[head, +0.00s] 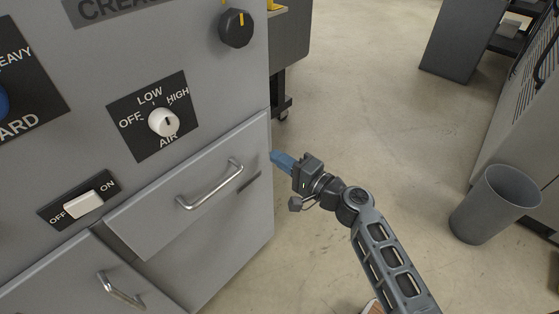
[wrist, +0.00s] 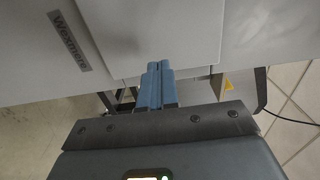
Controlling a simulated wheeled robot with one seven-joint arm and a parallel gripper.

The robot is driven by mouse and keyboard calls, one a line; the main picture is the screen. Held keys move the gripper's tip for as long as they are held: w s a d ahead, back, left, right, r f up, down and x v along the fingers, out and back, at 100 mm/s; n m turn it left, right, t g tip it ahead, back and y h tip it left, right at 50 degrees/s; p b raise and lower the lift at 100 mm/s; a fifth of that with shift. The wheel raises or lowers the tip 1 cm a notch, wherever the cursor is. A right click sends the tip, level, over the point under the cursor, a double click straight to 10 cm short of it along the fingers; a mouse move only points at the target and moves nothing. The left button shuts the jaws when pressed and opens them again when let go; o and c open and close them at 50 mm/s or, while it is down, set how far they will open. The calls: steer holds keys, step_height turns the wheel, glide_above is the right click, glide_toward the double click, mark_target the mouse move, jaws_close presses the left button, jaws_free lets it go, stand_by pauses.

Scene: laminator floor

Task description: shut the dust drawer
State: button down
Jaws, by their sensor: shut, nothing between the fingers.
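A grey drawer front (head: 150,222) with a silver bar handle (head: 210,186) is set in the grey machine, below the AIR knob. It looks like the dust drawer, though no label naming it is readable. Its front seems to stand slightly proud of the machine; how far it is open I cannot tell. My gripper (head: 277,158) has blue fingers, shut and empty, just right of the drawer's right edge in the head view. In the wrist view the closed fingertips (wrist: 158,66) are near a grey panel edge; contact cannot be told.
A second front with a handle (head: 121,291) is at lower left. The AIR knob (head: 164,122) and the ON/OFF switch (head: 84,205) are on the machine's face. A grey bin (head: 494,205) stands at right. The floor (head: 370,90) between is clear.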

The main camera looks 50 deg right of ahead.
steer(key=s+b, duration=0.1)
steer(key=s, duration=0.8)
steer(key=shift+s, duration=0.35)
steer(key=s+a+f+n+g+h+p, duration=0.1)
steer(key=s+a+f+n+g+p, duration=0.15)
steer(key=s+a+n+g, duration=0.65)
steer(key=s+a+r+n+t+p, duration=0.1)
steer(key=s+a+r+n+t, duration=0.2)
steer(key=s+r, duration=0.4)
steer(key=s+a+r+n+t+y+p, duration=0.1)
steer(key=s+a+r+n, duration=0.3)
steer(key=r, duration=0.7)
steer(key=s+n+t+p, duration=0.1)
steer(key=s+n, duration=0.1)
steer(key=s, duration=0.1)
steer(key=shift+a+r+t, duration=0.25)
steer(key=shift+r+t, duration=0.05)
steer(key=shift+t, duration=0.1)
steer(key=shift+s, duration=0.1)
